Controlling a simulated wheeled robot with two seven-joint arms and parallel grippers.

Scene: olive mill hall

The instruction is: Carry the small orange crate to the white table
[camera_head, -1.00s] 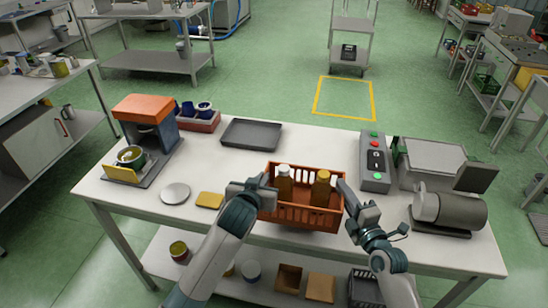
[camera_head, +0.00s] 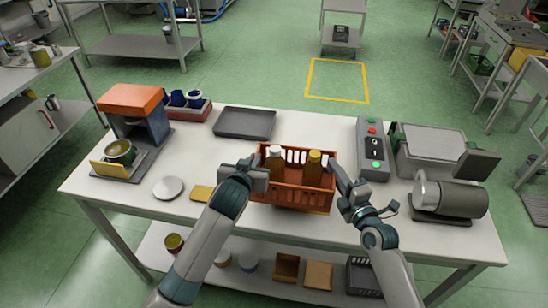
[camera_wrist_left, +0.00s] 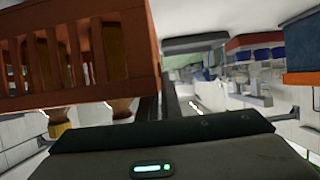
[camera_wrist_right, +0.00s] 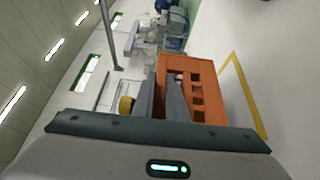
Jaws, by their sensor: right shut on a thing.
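The small orange crate (camera_head: 290,196) is near the front of the white-topped table (camera_head: 110,181), between my two grippers. It stands upright and holds two bottles, one with a white cap (camera_head: 276,161) and one with an orange-yellow cap (camera_head: 312,168). My left gripper (camera_head: 259,170) is at the crate's left end; its fingers straddle the end wall, which also shows in the left wrist view (camera_wrist_left: 80,55). My right gripper (camera_head: 338,182) is shut on the right end wall, seen in the right wrist view (camera_wrist_right: 190,80). Whether the crate's base clears the tabletop is hard to tell.
A dark tray (camera_head: 244,123) lies behind the crate. A yellow sponge-like block (camera_head: 202,193) and a plate (camera_head: 167,188) are to the left. A control box (camera_head: 373,150) and a grey cylindrical machine (camera_head: 455,199) stand right.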

